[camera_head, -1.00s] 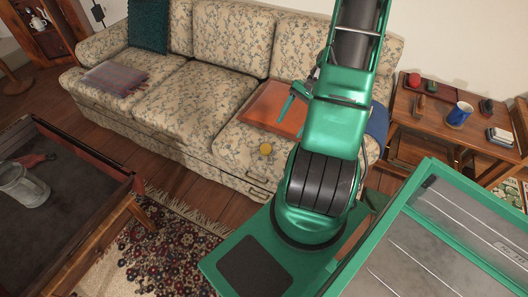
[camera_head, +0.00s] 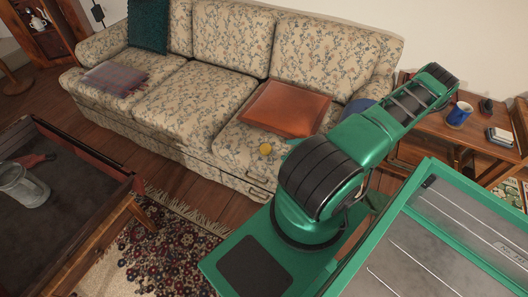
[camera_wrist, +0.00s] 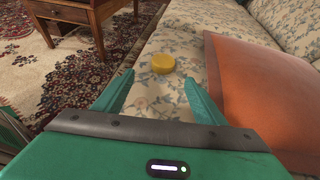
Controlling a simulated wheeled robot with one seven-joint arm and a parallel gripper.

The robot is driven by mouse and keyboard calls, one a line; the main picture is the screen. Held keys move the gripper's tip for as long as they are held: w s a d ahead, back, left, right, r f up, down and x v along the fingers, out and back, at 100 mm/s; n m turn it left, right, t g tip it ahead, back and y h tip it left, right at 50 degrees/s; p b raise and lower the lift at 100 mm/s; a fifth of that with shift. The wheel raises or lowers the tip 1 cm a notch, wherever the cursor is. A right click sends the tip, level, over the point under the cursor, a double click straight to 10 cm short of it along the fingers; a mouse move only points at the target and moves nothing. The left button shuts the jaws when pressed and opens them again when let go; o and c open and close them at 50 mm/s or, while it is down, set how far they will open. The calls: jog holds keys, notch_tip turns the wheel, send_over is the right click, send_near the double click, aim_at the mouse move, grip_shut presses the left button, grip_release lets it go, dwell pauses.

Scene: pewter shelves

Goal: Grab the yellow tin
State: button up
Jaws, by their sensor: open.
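The yellow tin (camera_head: 265,149) is small and round and lies on the front part of the sofa's right seat cushion. In the wrist view the tin (camera_wrist: 163,63) lies on the floral fabric ahead of my gripper (camera_wrist: 160,95). The two green fingers are spread wide apart with nothing between them. The tin is beyond the fingertips, roughly centred between them, and apart from both. In the head view my gripper is mostly hidden behind my arm, with only a small green part showing by the seat.
An orange cushion (camera_head: 285,108) lies right of the tin; it fills the right of the wrist view (camera_wrist: 262,95). The floral sofa (camera_head: 190,97) has a free seat left of the tin. A wooden side table (camera_head: 430,125) stands right, a dark-topped table (camera_head: 85,215) left.

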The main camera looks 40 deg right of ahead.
aim_at(270, 149)
jog(key=x, duration=1)
jog(key=shift+w+d+f, duration=0.15)
jog(key=shift+w+f, duration=0.15)
jog(key=shift+w, duration=0.15)
jog(key=c, duration=1.1)
